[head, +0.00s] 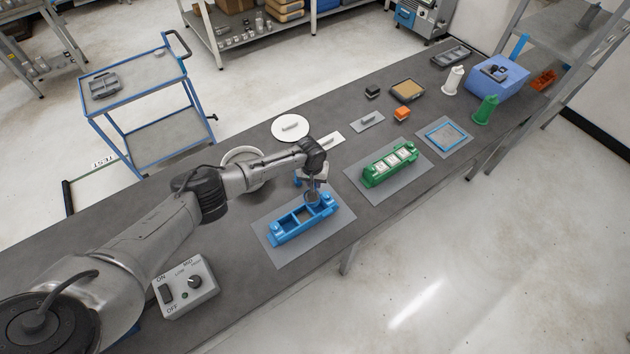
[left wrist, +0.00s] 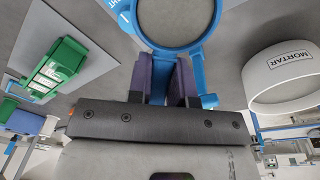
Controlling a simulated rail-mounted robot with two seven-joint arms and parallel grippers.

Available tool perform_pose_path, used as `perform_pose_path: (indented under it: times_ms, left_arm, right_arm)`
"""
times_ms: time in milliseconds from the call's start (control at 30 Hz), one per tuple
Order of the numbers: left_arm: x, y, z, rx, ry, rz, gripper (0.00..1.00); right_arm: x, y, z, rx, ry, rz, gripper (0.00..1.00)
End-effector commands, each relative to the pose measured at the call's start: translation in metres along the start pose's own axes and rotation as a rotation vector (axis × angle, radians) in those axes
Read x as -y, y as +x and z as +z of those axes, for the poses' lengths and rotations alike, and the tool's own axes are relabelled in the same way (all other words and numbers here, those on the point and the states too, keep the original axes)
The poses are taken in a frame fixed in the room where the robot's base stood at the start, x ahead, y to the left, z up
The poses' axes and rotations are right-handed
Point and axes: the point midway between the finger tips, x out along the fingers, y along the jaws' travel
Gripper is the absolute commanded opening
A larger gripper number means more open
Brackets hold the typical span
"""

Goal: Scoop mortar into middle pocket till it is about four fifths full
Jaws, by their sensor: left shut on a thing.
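The blue mould (head: 286,236) lies on a grey mat in the middle of the bench, its row of pockets open upward. My left gripper (head: 314,181) is shut on a blue scoop (head: 312,199), held above the mould's far right part. The scoop's round cup also shows in the left wrist view (left wrist: 207,72), with a grey surface inside; I cannot tell how full it is. Scoop and gripper partly hide the right end of the mould, and fill in its pockets is hard to judge. The mortar tub (left wrist: 290,78) is white and labelled; in the head view it is partly behind my arm.
A green mould (head: 388,166) with pale filled pockets lies on another mat to the right. A switch box (head: 184,287) stands at the near left. A white round plate (head: 290,128) and small blocks lie behind. Bare bench lies between the mats.

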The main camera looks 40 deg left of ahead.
Motion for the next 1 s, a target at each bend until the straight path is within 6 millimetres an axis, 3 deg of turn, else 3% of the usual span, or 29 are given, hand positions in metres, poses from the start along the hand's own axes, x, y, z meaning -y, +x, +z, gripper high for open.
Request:
perform_pose_path:
  times_ms: [267, 667, 1000]
  left_arm:
    - [0.007, -0.001, 0.005, -0.141, 0.002, 0.117, 0.00]
    - [0.016, 0.001, 0.019, -0.470, -0.002, 0.401, 0.00]
    - [0.023, 0.001, 0.029, -0.687, -0.006, 0.588, 0.00]
  right_arm:
    - [-0.002, -0.015, -0.004, 0.002, -0.002, 0.002, 0.43]
    - [0.001, -0.016, -0.005, 0.002, 0.007, -0.005, 0.43]
    - [0.003, 0.001, 0.001, 0.000, 0.010, -0.007, 0.43]
